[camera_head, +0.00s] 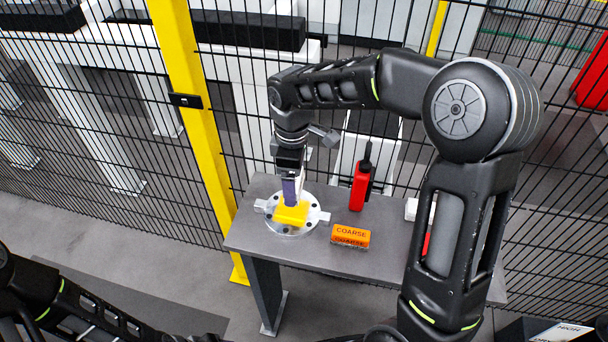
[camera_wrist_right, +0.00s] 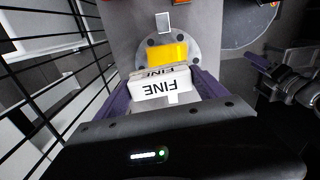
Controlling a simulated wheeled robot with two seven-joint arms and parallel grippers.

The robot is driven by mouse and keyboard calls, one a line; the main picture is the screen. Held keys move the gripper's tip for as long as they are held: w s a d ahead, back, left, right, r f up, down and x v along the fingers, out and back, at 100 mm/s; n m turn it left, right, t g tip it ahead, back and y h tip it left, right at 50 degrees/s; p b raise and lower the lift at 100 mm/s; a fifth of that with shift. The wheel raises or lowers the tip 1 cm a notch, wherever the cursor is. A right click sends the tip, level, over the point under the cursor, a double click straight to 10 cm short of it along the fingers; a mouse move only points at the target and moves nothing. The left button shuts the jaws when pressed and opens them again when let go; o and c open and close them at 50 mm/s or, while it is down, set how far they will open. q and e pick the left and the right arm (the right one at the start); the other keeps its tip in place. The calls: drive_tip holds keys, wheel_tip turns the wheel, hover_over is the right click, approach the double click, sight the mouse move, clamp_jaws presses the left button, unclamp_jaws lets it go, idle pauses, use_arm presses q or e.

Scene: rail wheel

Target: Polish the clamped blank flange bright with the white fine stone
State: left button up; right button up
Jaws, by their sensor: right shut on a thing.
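The blank flange (camera_head: 315,216) is a pale grey disc with bolt holes, lying on the grey table; it also shows in the right wrist view (camera_wrist_right: 196,58). A yellow block (camera_head: 291,214) sits on its middle. My right gripper (camera_head: 291,192) points down over the flange, shut on the white stone (camera_wrist_right: 163,88) marked FINE. In the right wrist view the stone lies between the purple fingers, close to the yellow block; I cannot tell whether it touches the flange. The stone is mostly hidden in the head view. My left arm shows at the lower left, its gripper out of view.
On the table (camera_head: 270,243), an orange block (camera_head: 350,236) marked COARSE lies right of the flange. A red bottle-like tool (camera_head: 361,186) stands behind it. A white thing (camera_head: 411,209) is partly hidden by my right arm. Black mesh fence and a yellow post (camera_head: 205,130) stand behind.

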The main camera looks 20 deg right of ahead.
drive_tip(key=n, duration=0.1)
drive_tip(key=s+r+n, duration=0.1)
drive_tip(key=n, duration=0.1)
drive_tip(key=s+n+p, duration=0.1)
drive_tip(key=shift+d+r+n, duration=0.25)
drive_tip(key=shift+d+n, duration=0.05)
drive_tip(key=shift+n, duration=0.1)
drive_tip(key=n, duration=0.1)
drive_tip(key=s+n, duration=0.1)
drive_tip(key=n, duration=0.1)
drive_tip(key=shift+d+r, duration=0.15)
drive_tip(key=shift+d, duration=0.05)
